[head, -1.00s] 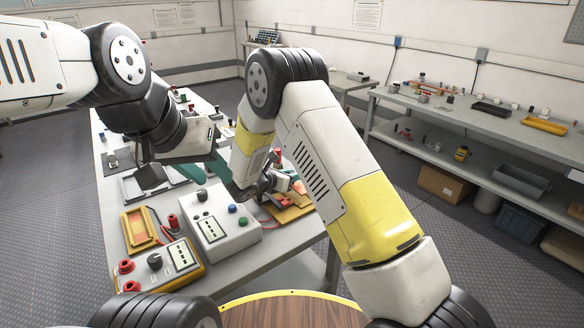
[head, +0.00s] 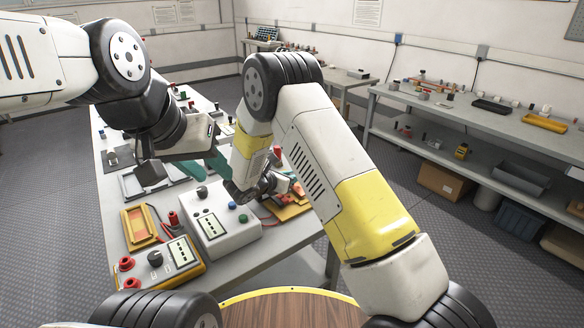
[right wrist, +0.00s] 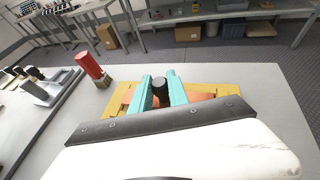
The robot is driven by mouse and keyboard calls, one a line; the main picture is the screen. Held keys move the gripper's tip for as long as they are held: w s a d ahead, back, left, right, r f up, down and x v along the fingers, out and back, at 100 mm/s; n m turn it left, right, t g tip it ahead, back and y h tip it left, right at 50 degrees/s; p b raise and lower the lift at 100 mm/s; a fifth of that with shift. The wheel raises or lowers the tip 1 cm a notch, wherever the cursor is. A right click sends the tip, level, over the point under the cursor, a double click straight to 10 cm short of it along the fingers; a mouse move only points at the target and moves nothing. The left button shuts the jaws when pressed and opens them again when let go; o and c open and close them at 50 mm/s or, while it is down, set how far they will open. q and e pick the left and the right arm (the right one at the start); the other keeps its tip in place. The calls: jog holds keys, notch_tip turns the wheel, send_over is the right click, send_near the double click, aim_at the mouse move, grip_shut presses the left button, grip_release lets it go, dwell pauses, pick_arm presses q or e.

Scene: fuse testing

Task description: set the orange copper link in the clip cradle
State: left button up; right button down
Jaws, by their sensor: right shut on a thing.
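In the right wrist view, the teal fingers of my right gripper (right wrist: 162,88) are shut around an upright black knob (right wrist: 161,88). Orange shows low on both sides of the fingers, apparently the orange copper link (right wrist: 197,97) under the knob. It lies over a yellow base (right wrist: 228,91); whether it touches is hidden by the hand. In the head view the right gripper is mostly hidden behind its wrist, beside the yellow base (head: 291,212). My left gripper (head: 208,165) hangs over the bench with its teal fingers apart and nothing seen between them. I cannot clearly make out the clip cradle.
A white meter box (head: 222,232) and a yellow meter (head: 160,262) stand on the bench near a yellow tray (head: 139,226). A red-handled brush-like piece (right wrist: 92,67) stands left of the fingers. Bare bench top (right wrist: 272,110) lies to the right.

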jog(key=shift+f, duration=0.15)
jog(key=c, duration=1.2)
grip_release()
